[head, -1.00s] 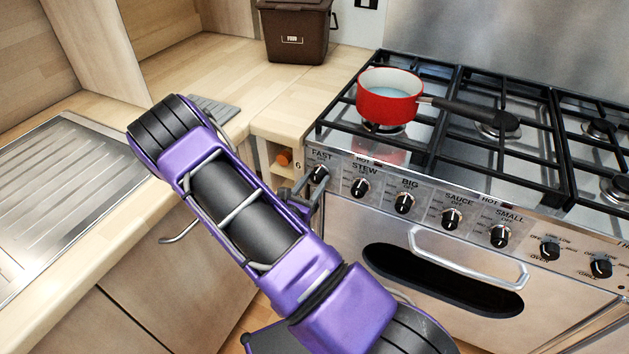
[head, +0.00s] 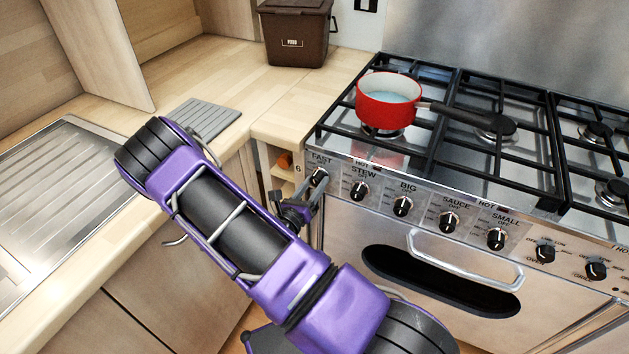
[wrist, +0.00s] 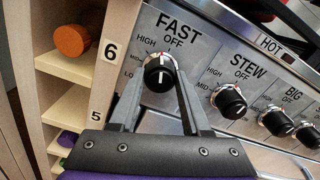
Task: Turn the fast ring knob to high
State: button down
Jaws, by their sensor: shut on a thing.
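The fast ring knob (wrist: 160,74) is a black knob with a silver collar, at the left end of the cooker's panel under the label FAST. Its white line stands about upright, in line with OFF; HIGH, MID and LO marks run down its left side. My gripper (wrist: 160,66) has its two grey fingers on either side of the knob, shut on it. In the head view my gripper (head: 318,181) reaches the fast ring knob (head: 319,176) from the front, and the fingers partly cover it.
The stew knob (wrist: 229,100) is close to the right, followed by several more knobs. A wooden rack (wrist: 75,104) with an orange-brown item (wrist: 72,40) is close to the left. A red pan (head: 389,100) stands on the hob. The oven handle (head: 465,262) juts out below the panel.

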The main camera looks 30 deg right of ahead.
jog(key=n+p, duration=0.2)
jog(key=n, duration=0.2)
jog(key=shift+r+n, duration=0.1)
jog(key=shift+n, duration=0.2)
jog(key=shift+n+p, duration=0.6)
jog(key=shift+n, duration=1)
jog(key=shift+c, duration=1.8)
grip_release()
jog(key=v, duration=1.7)
jog(key=shift+s, duration=0.25)
jog(key=shift+a, duration=0.15)
